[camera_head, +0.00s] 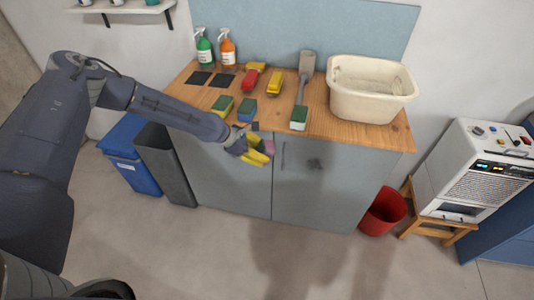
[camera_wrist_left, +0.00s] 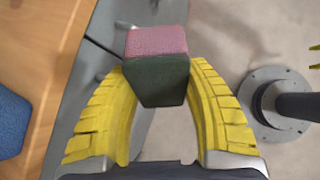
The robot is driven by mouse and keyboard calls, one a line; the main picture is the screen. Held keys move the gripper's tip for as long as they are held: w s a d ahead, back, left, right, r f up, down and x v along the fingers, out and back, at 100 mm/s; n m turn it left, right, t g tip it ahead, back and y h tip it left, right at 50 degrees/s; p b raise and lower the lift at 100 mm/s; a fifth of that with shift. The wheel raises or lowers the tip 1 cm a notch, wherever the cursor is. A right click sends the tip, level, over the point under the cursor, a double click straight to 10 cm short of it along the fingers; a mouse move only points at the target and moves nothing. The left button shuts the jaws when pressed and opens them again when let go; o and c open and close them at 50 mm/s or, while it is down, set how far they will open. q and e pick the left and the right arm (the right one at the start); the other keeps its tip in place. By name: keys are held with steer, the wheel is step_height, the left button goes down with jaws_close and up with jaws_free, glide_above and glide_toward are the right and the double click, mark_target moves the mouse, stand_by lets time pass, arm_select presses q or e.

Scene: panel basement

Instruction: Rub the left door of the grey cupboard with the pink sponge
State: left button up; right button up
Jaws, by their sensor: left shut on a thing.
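The grey cupboard has a left door (camera_head: 225,180) and a right door (camera_head: 330,190) under a wooden top. My left gripper (camera_head: 260,154) is in front of the left door's upper right part, just below the counter edge. Its yellow fingers are shut on the pink sponge (camera_head: 268,147). In the left wrist view the sponge (camera_wrist_left: 157,42) shows a pink face and a dark green layer between the fingers. The grey door front lies close on the left there; I cannot tell whether the sponge touches it. Two yellow tips, probably my right gripper (camera_wrist_left: 315,57), show at the right edge.
On the wooden top (camera_head: 180,112) stand green and orange spray bottles, several sponges, brushes and a cream basin (camera_head: 370,88). A blue bin (camera_head: 130,155) and a grey bin (camera_head: 165,165) stand left; a red bucket (camera_head: 384,212) stands right. The floor in front is clear.

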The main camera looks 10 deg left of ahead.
arm_select(q)
steer(key=w+a+f+n+t, duration=0.2)
steer(key=a+f+n+t, duration=0.1)
steer(key=a, duration=0.2)
steer(key=n+t+y, duration=0.6)
steer(key=n+y, duration=0.2)
steer(key=n, duration=0.2)
glide_toward(220, 153)
step_height(220, 153, down, 2)
steer(key=s, duration=0.2)
steer(key=shift+w+a+f, duration=0.1)
steer(key=shift+w+a, duration=0.05)
steer(key=shift+w, duration=1.25)
steer(key=shift+w+a+f, duration=0.1)
steer(key=shift+w, duration=1.35)
steer(key=shift+w, duration=1)
steer(key=shift+d, duration=1.8)
